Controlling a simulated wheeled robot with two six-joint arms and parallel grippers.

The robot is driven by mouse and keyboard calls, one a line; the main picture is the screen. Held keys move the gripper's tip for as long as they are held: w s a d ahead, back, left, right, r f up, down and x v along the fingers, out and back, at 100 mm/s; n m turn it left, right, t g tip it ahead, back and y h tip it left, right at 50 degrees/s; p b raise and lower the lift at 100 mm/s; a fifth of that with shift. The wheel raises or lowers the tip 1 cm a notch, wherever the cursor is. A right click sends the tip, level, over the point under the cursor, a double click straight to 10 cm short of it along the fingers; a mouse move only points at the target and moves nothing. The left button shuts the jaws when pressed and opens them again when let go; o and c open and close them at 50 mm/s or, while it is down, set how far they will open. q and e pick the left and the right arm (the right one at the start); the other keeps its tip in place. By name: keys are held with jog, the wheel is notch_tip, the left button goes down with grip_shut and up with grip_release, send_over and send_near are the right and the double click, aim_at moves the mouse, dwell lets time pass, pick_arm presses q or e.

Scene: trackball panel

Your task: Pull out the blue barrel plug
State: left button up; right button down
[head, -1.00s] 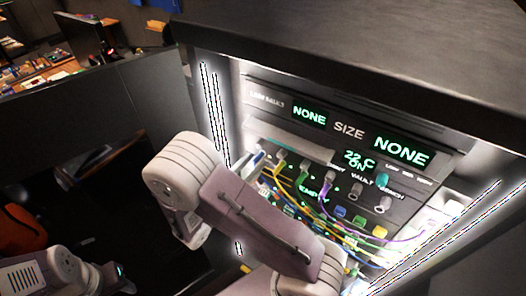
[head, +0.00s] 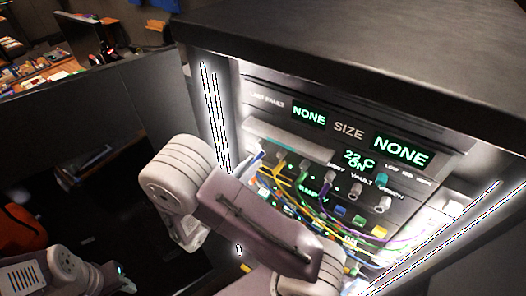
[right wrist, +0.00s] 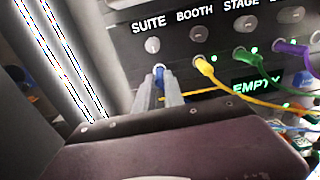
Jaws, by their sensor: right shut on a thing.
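The blue barrel plug (right wrist: 161,71) shows in the right wrist view at the socket below the "SUITE" label on the dark panel (right wrist: 122,62). My right gripper (right wrist: 160,88) is shut on it, with the grey fingers on either side. They hide most of its body, and I cannot tell how deep it sits in the socket. In the head view my right gripper (head: 252,165) reaches the left part of the panel, where the plug is hard to make out. Part of my left arm shows at the lower left, but its gripper does not.
Close to the right of my fingers are a yellow plug (right wrist: 204,66), a green plug (right wrist: 242,54) and a purple plug (right wrist: 279,45) with trailing cables. A bright side wall (head: 212,110) stands left of the panel. A dark cabinet top (head: 330,50) overhangs it.

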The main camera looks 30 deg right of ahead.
jog(key=v, duration=0.6)
jog(key=shift+p, duration=0.45)
